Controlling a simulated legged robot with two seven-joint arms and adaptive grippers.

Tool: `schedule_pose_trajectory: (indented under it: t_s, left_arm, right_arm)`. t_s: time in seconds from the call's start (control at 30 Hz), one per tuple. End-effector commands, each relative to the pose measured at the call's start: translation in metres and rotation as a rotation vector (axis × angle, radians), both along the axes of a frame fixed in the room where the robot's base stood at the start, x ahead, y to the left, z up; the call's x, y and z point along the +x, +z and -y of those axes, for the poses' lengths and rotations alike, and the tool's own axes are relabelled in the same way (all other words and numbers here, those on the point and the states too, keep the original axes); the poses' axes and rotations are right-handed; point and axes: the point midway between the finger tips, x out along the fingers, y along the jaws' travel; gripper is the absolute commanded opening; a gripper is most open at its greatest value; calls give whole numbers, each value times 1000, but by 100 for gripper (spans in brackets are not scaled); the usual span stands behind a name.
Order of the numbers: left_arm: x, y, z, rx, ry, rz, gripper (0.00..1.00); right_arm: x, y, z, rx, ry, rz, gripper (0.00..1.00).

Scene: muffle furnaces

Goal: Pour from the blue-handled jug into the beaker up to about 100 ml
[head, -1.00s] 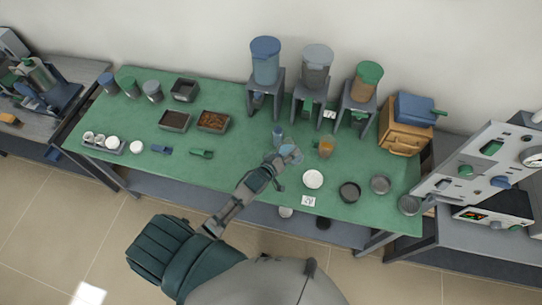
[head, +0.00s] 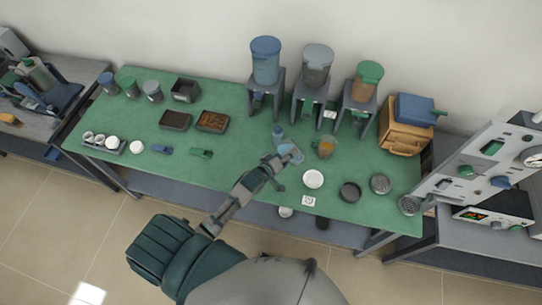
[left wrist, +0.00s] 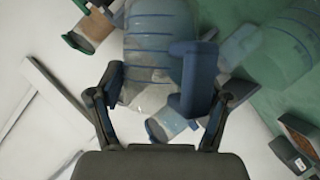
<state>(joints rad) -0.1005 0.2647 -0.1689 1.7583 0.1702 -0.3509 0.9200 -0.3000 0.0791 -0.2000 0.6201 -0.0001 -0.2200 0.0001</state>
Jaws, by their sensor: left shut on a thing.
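My left gripper (head: 284,160) reaches over the front middle of the green table and is shut on the blue-handled jug (head: 292,154). In the left wrist view the jug's clear body (left wrist: 155,60) with blue lines and its blue handle (left wrist: 190,80) lie between my left fingers (left wrist: 165,95). A second clear vessel with blue lines (left wrist: 285,45) shows at the right; it may be the beaker, but I cannot be sure. The beaker is hard to pick out in the head view near the jug. I cannot tell the liquid level. My right gripper is not in view.
A white round plate (head: 313,179) is in front. Several dispensers on stands line the back (head: 317,65).

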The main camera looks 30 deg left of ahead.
Motion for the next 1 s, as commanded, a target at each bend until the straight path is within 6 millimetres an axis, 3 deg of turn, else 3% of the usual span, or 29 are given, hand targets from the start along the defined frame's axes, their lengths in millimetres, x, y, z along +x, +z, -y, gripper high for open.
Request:
schedule_pose_trajectory:
  t_s: [1.0]
  left_arm:
    - [0,-3,-3,-103,1,16,8]
  right_arm:
    - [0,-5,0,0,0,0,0]
